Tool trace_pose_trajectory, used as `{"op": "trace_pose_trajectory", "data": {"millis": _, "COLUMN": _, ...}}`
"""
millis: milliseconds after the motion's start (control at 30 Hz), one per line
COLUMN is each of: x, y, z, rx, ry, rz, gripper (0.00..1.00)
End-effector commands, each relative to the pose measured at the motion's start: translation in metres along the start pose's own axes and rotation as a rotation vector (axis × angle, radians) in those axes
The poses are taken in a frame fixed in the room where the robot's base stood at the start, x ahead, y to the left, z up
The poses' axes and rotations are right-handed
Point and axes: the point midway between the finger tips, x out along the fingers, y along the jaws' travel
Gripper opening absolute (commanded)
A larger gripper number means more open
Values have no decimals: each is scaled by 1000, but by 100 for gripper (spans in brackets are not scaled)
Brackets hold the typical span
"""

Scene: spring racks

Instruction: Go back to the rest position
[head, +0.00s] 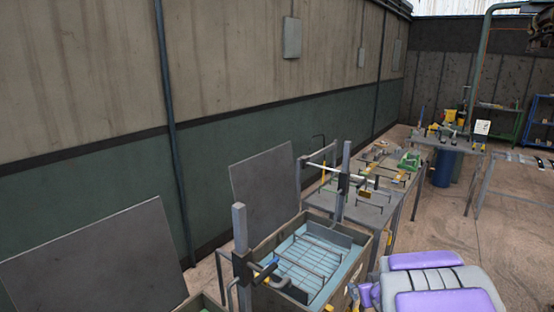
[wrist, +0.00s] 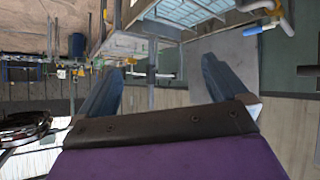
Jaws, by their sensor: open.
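My gripper (wrist: 162,64) shows in the wrist view with its two dark blue-grey fingers spread wide apart. It is open, and nothing is held between the fingers. The wrist view is upside down. Beyond the fingers are the floor, a tub with a wire rack (wrist: 190,11) and a work table. In the head view my own purple and grey body parts fill the lower right, and I cannot make out the gripper there.
A tub (head: 362,262) with a wire rack (head: 308,258) in pale blue stands close to my body. Upright posts (head: 241,232) rise beside it. A cluttered table (head: 372,207) stands behind. Grey panels (head: 265,192) lean by the wall. Floor at right (head: 500,225) is mostly clear.

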Motion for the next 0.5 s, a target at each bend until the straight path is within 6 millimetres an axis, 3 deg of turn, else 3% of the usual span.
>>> {"op": "trace_pose_trajectory", "data": {"millis": 133, "x": -43, "y": 17, "z": 20, "rx": 19, "ry": -139, "rz": 139, "gripper": 100}}
{"op": "trace_pose_trajectory", "data": {"millis": 267, "x": -86, "y": 18, "z": 48, "rx": 58, "ry": -286, "rz": 210, "gripper": 100}}
{"op": "trace_pose_trajectory", "data": {"millis": 367, "x": -122, "y": 8, "z": 76, "rx": 90, "ry": -411, "rz": 228, "gripper": 100}}
{"op": "trace_pose_trajectory", "data": {"millis": 500, "x": -175, "y": -21, "z": 119, "rx": 132, "ry": -596, "rz": 198, "gripper": 100}}
